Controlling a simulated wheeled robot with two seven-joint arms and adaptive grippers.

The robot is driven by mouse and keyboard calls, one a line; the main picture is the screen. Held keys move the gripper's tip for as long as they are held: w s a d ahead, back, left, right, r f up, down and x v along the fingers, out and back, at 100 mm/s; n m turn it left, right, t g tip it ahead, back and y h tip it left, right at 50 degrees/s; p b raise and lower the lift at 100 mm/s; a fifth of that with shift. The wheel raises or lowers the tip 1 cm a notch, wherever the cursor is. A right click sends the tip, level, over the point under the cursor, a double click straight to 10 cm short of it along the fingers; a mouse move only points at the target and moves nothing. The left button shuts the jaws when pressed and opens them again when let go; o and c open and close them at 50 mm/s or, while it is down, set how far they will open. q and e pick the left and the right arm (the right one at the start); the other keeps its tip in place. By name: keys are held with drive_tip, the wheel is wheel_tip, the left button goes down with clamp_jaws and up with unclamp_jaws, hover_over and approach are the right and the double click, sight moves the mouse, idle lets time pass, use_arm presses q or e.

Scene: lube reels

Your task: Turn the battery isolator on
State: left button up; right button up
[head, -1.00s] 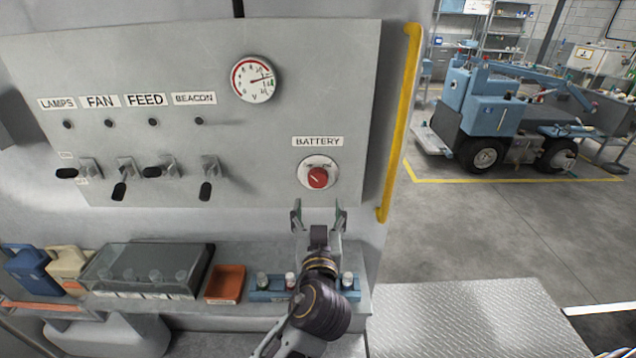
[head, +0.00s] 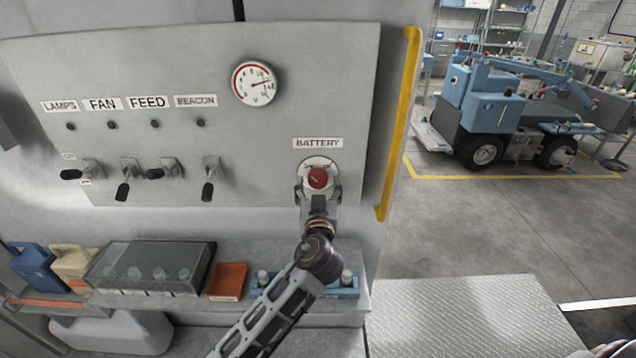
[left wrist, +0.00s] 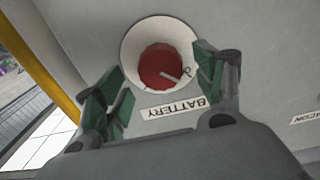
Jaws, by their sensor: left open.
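The battery isolator is a red round knob (head: 318,178) on a white round plate (left wrist: 131,48), below the BATTERY label (head: 318,143) on the grey panel. The knob shows a pale pointer line in the left wrist view (left wrist: 160,65). My left gripper (head: 318,192) is at the knob, coming from below in the head view. In the left wrist view its green-padded fingers (left wrist: 163,85) are open, one on each side of the knob; the right finger overlaps the plate's edge. I cannot tell whether either finger touches the knob. My right gripper is not in view.
A gauge (head: 254,83) sits above. A yellow handrail (head: 400,125) runs along the panel's right edge. Below is a shelf with an orange tray (head: 228,281) and a clear-covered box (head: 150,267).

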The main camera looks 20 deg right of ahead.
use_arm(q)
drive_tip(key=shift+x, duration=0.8)
drive_tip(key=shift+c, duration=0.4)
drive_tip(key=c, duration=0.9)
drive_tip(key=shift+c, duration=0.2)
